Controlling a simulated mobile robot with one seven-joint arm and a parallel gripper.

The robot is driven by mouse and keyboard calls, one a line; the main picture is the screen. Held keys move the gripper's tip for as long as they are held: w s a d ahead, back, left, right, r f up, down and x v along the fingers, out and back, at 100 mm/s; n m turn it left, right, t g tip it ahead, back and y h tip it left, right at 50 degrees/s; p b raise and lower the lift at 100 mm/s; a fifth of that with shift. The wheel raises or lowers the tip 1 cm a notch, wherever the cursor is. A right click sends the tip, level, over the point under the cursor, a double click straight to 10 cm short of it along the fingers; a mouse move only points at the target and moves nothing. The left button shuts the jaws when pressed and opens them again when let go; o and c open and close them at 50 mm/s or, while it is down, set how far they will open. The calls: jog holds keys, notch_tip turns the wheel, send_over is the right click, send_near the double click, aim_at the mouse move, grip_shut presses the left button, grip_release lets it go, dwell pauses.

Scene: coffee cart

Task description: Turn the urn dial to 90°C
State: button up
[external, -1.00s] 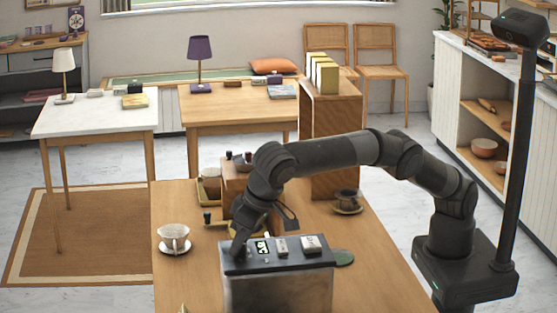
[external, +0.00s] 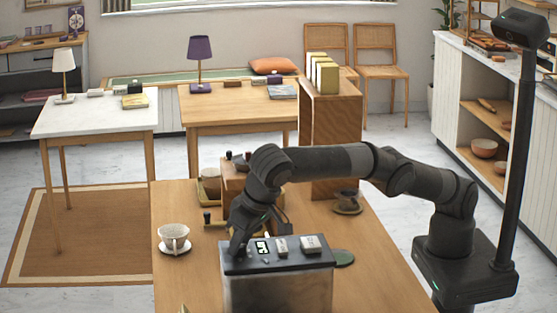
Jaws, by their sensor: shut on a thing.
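The urn (external: 277,285) is a grey metal box with a dark top, standing at the front of the wooden table. Its top carries a small lit display (external: 263,247) and two pale blocks (external: 296,244). My gripper (external: 238,250) points down at the left end of the urn's top, left of the display. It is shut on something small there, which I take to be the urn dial. The fingers and wrist hide the dial, and its setting cannot be read. The digits on the display are too small to read.
A white cup on a saucer (external: 174,240) stands left of the urn. A wooden box (external: 331,145) stands behind the arm. The table's front right is clear.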

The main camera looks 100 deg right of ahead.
jog(key=o, duration=1)
jog(key=shift+c, duration=0.2)
jog(key=shift+r, duration=0.15)
jog(key=shift+s+a+r, duration=0.25)
jog(key=shift+r, duration=0.15)
jog(key=s+a, duration=0.2)
jog(key=s, duration=0.1)
jog(key=s+a, duration=0.5)
jog(key=s, duration=0.1)
jog(key=shift+a, duration=0.25)
